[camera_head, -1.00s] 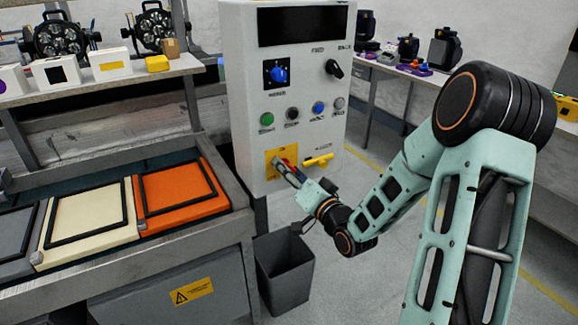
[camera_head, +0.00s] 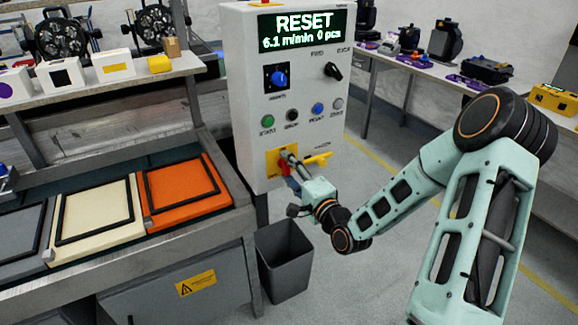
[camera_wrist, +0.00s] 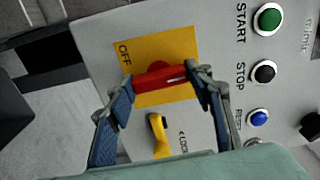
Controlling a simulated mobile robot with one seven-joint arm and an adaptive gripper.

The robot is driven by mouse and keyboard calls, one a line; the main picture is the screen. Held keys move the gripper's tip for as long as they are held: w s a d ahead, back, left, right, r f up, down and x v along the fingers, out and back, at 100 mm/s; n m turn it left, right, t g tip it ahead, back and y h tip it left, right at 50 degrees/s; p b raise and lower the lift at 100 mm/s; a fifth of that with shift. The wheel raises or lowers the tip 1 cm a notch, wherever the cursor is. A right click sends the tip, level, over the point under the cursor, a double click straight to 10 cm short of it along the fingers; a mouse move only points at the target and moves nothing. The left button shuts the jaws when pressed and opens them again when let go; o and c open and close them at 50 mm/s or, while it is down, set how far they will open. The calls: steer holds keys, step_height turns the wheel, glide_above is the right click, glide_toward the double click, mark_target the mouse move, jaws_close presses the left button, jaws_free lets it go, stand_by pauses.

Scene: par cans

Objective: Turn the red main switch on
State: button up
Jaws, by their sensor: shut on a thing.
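The red main switch (camera_wrist: 160,77) sits on a yellow plate (camera_wrist: 180,45) low on the control cabinet. In the wrist view, my gripper (camera_wrist: 163,77) is shut on the red handle, one finger at each end. An OFF label shows at the left of the plate. In the head view, my gripper (camera_head: 290,158) is at the yellow plate (camera_head: 273,168) and mostly hides the switch. The cabinet's display (camera_head: 300,30) is lit and reads RESET, 6.1 m/min, 0 pcs.
A yellow lock lever (camera_head: 318,160) is just right of the switch. Green, black and blue buttons and a blue knob (camera_head: 280,79) are above. A grey bin (camera_head: 285,262) stands below. A conveyor with orange and cream panels (camera_head: 185,192) lies left.

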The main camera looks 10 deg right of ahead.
steer(key=shift+m, duration=0.4)
steer(key=o, duration=1.2)
steer(key=shift+c, duration=0.2)
steer(key=v, duration=1.2)
